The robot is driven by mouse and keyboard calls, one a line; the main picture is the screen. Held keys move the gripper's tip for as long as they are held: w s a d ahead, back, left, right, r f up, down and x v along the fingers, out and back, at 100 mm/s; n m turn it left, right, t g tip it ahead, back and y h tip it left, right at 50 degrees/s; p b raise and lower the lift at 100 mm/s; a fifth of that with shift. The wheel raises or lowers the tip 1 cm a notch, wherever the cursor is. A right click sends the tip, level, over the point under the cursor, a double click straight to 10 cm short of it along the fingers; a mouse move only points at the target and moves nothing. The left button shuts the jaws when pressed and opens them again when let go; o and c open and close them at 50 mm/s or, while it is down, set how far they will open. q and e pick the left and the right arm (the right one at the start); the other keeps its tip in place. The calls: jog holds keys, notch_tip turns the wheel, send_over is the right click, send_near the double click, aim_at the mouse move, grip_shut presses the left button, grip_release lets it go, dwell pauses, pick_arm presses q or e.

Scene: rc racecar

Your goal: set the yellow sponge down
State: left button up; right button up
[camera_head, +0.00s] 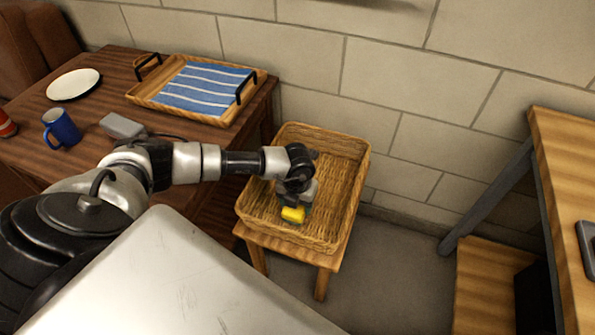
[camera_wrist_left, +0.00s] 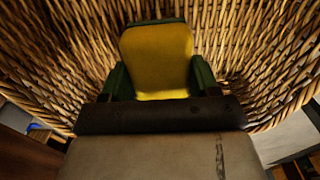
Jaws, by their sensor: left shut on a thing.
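The yellow sponge (camera_head: 293,214) is in my left gripper (camera_head: 294,206), inside the wicker basket (camera_head: 350,160) near its front side. In the left wrist view the sponge (camera_wrist_left: 158,58) sits between the two green-edged fingers of the left gripper (camera_wrist_left: 158,78), which are shut on it. The basket wall (camera_wrist_left: 250,50) surrounds it in that view. I cannot tell whether the sponge touches the basket floor. The gripper and wrist hide part of the basket's inside. My right gripper is not in view.
The basket stands on a small wooden stool (camera_head: 328,262) by the block wall. A brown table (camera_head: 95,115) at left holds a wooden tray with a blue striped cloth (camera_head: 205,88), a white plate (camera_head: 73,84) and a blue mug (camera_head: 61,127). A wooden workbench (camera_head: 565,190) is at right.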

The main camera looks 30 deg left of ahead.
pick_arm(q)
jog(key=shift+f+b, duration=0.3)
jog(key=shift+f, duration=1.05)
jog(key=shift+f, duration=0.15)
jog(key=o, duration=0.9)
